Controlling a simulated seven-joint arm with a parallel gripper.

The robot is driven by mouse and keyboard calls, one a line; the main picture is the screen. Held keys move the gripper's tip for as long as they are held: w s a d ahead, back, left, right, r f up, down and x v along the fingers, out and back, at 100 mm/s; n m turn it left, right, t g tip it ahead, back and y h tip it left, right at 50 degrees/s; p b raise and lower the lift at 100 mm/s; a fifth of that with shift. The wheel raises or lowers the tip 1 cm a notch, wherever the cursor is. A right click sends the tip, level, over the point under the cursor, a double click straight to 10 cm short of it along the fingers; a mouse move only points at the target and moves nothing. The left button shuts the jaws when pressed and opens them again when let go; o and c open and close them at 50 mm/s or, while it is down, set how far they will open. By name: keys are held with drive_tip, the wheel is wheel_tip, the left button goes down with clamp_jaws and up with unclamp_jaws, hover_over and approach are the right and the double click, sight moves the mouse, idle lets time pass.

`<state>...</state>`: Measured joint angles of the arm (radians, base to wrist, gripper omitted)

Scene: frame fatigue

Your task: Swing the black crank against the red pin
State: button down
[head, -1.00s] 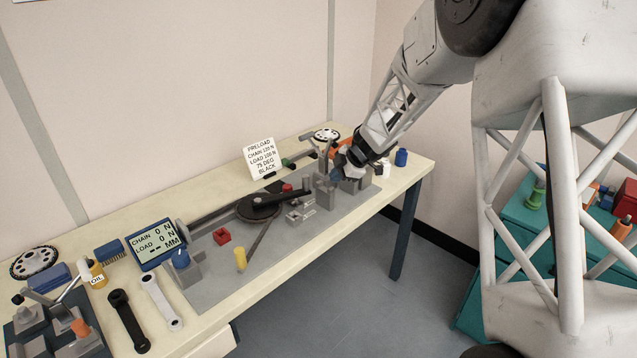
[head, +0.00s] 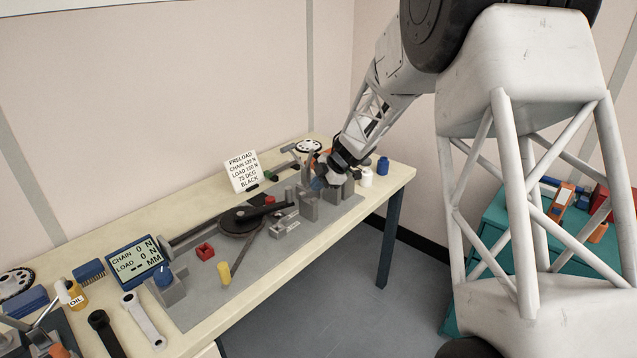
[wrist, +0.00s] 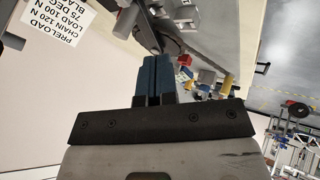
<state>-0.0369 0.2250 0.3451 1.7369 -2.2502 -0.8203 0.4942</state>
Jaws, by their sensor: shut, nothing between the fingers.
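The black crank (head: 241,217) lies on the grey rig plate (head: 207,286) on the bench, its arm pointing right over a dark round disc. A small red pin (head: 270,199) stands at the far side of the crank arm, near its right end. I cannot tell whether they touch. My gripper (head: 317,184) is right of the crank, low beside grey blocks, with its blue fingers partly hidden. In the wrist view the fingers (wrist: 156,60) are shut together with nothing between them. The crank there is mostly hidden or blurred behind them.
A sign (head: 242,172) stands behind. A red block (head: 205,251), a yellow cylinder (head: 224,273) and a display (head: 137,260) reading 0 N are left.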

drive_tip(key=w+a+f, duration=0.4)
drive_tip(key=a+f, duration=0.2)
drive_tip(key=shift+w+a, duration=0.3)
idle(0.5)
drive_tip(key=shift+w+a+n+g, duration=0.25)
drive_tip(key=shift+w+n, duration=0.15)
drive_tip(key=shift+w, duration=0.25)
drive_tip(key=shift+w+a+n+g, duration=0.15)
drive_tip(key=shift+w+n+g, duration=0.2)
drive_tip(key=shift+w, duration=0.3)
drive_tip(key=shift+r, duration=0.1)
drive_tip(key=v, duration=0.7)
drive_tip(key=shift+d, duration=0.3)
